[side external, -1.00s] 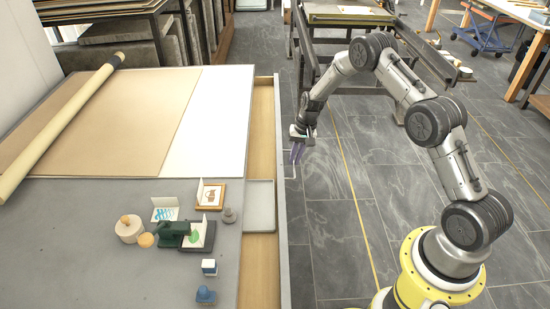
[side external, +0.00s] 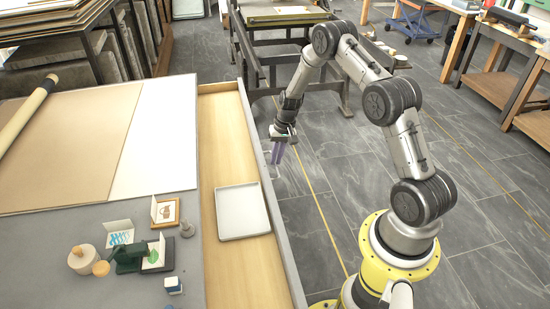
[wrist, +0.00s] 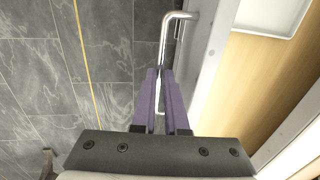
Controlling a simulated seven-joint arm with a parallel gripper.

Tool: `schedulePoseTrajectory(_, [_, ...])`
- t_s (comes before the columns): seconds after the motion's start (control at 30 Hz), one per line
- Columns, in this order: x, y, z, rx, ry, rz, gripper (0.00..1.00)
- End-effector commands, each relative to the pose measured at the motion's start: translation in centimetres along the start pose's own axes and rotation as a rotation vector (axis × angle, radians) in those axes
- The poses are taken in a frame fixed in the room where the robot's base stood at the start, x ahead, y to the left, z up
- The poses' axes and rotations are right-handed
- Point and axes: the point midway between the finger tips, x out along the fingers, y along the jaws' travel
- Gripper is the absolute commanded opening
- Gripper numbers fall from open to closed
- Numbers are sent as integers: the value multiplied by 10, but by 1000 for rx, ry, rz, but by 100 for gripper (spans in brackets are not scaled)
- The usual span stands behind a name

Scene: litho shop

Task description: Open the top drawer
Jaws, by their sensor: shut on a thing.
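The top drawer (side external: 228,130) is pulled well out from the cabinet in the side external view. Its grey front panel (side external: 262,170) stands apart from the cabinet, with the pale wood bottom showing. In the wrist view the drawer's inside (wrist: 262,75) is on the right. A metal bar handle (wrist: 163,40) runs along the outer face of the front panel. My gripper (side external: 276,160) is at this handle, outside the drawer; its purple fingers (wrist: 165,92) are closed around the bar in the wrist view.
A white tray (side external: 243,211) lies inside the drawer. The cabinet top holds a white sheet (side external: 157,140), a brown board, a roll (side external: 25,108) and several small items, including a green block (side external: 128,258). Grey tiled floor (side external: 310,215) is clear beside the drawer. A metal-framed table stands behind my arm.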

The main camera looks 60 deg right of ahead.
Motion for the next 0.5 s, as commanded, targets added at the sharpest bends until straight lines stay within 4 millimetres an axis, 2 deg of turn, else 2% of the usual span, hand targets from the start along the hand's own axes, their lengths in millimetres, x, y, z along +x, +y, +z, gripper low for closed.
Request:
schedulePoseTrajectory(0.03, [1, 1, 1, 0, -4, 1, 0])
schedulePoseTrajectory(0.07, [1, 1, 1, 0, -4, 1, 13])
schedulePoseTrajectory(0.1, [1, 1, 1, 1, -4, 1, 20])
schedulePoseTrajectory(0.2, [1, 0, 1, 1, -3, 1, 38])
schedulePoseTrajectory(0.23, [1, 0, 1, 1, -3, 1, 41])
schedulePoseTrajectory(0.5, [0, 0, 0, 0, -1, 0, 41])
